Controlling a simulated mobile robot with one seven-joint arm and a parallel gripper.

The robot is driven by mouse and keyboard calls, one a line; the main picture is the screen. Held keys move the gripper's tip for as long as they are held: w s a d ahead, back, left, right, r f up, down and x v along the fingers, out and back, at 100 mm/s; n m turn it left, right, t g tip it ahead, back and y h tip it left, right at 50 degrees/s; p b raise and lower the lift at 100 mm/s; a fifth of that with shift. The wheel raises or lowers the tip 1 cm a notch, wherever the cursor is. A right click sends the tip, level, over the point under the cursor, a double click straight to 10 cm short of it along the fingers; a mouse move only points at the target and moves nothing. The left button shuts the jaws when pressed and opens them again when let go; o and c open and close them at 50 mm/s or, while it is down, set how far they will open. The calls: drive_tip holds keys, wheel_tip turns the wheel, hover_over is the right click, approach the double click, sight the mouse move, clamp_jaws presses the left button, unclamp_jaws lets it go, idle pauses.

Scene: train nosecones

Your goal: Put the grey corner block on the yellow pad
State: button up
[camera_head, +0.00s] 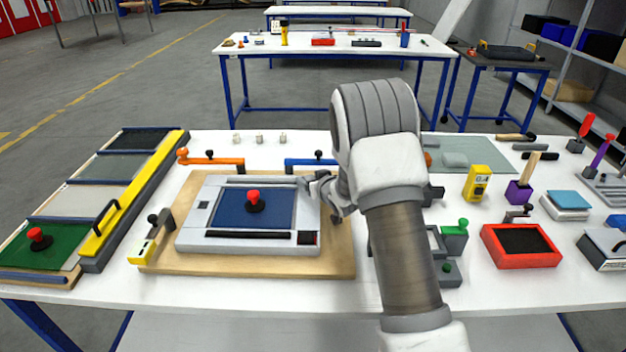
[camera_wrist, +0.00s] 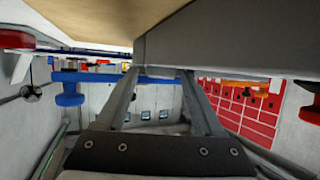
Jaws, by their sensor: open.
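My gripper (camera_head: 328,188) is at the right edge of the grey framed unit (camera_head: 190,238) with the blue panel, beside the blue clamp (camera_head: 310,161). In the wrist view its two fingers (camera_wrist: 160,76) stand apart with nothing between them; a long grey side face (camera_wrist: 240,40) fills the upper right, close to the fingertips. I cannot surely pick out the grey corner block; a dark grey block (camera_head: 433,193) shows just right of my arm, partly hidden. A small yellow piece (camera_head: 141,252) with a grey lever sits at the board's left front; I cannot tell whether it is the pad.
The unit lies on a wooden board (camera_head: 345,262), with a red knob (camera_head: 254,197) on top. An orange clamp (camera_head: 210,160) stands behind. A yellow bar (camera_head: 130,198) lies left. A red tray (camera_head: 520,245) and a yellow device (camera_head: 477,183) stand right. The table's front edge is clear.

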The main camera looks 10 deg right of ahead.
drive_tip(key=shift+r+p, duration=0.45)
drive_tip(key=shift+r, duration=0.05)
drive_tip(key=s+d+r+m+g+h, duration=0.1)
drive_tip(key=s+d+r+g+h, duration=0.1)
drive_tip(key=s+r, duration=0.85)
drive_tip(key=s+d+r+m+g+h, duration=0.1)
drive_tip(key=s+d+r, duration=0.1)
drive_tip(key=s+r, duration=0.8)
drive_tip(key=s+a+g, duration=0.2)
drive_tip(key=s, duration=1)
drive_tip(key=s+a+g, duration=0.1)
drive_tip(key=s+g, duration=0.1)
drive_tip(key=s, duration=1.1)
drive_tip(key=shift+a+f+g, duration=0.25)
drive_tip(key=shift+a+g, duration=0.05)
drive_tip(key=shift+a, duration=0.05)
wheel_tip(320, 180, up, 3)
drive_tip(key=p, duration=0.3)
drive_tip(key=shift+f, duration=0.2)
